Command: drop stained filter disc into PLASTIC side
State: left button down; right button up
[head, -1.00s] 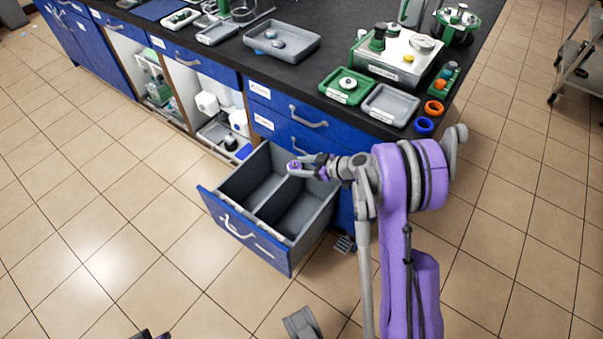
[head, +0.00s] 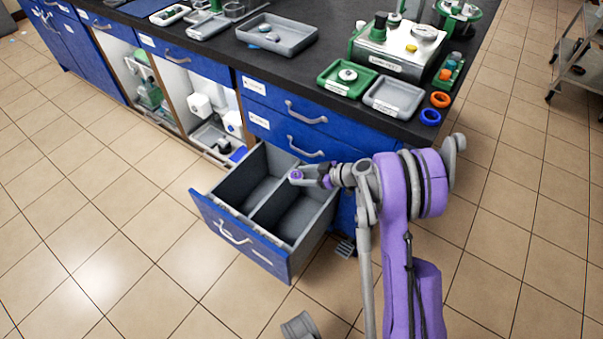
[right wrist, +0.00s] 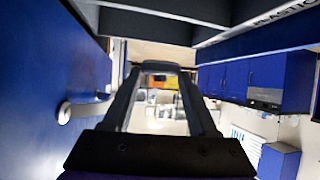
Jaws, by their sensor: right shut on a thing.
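The open blue drawer (head: 238,238) has two grey compartments side by side, split by a divider. My right gripper (head: 297,175) is over the rear of the drawer, near the divider and the right compartment (head: 300,212). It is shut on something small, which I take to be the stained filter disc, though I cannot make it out. In the right wrist view its two fingers (right wrist: 165,68) converge ahead, and the PLASTIC label (right wrist: 280,13) shows on a dark edge at the upper right. Which compartment that label belongs to is unclear. My left gripper is out of view.
The dark bench top (head: 330,75) above the drawer carries a grey tray (head: 277,34), a green tray (head: 347,79), a light grey tray (head: 394,97) and a metal device (head: 398,48). Open cabinet bays stand left of the drawer.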

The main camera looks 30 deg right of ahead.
jog(key=o, duration=1.4)
jog(key=p+v, duration=0.2)
jog(key=v, duration=0.8)
jog(key=shift+s+d+r, duration=0.15)
jog(key=shift+s+r, duration=0.1)
jog(key=shift+s, duration=0.05)
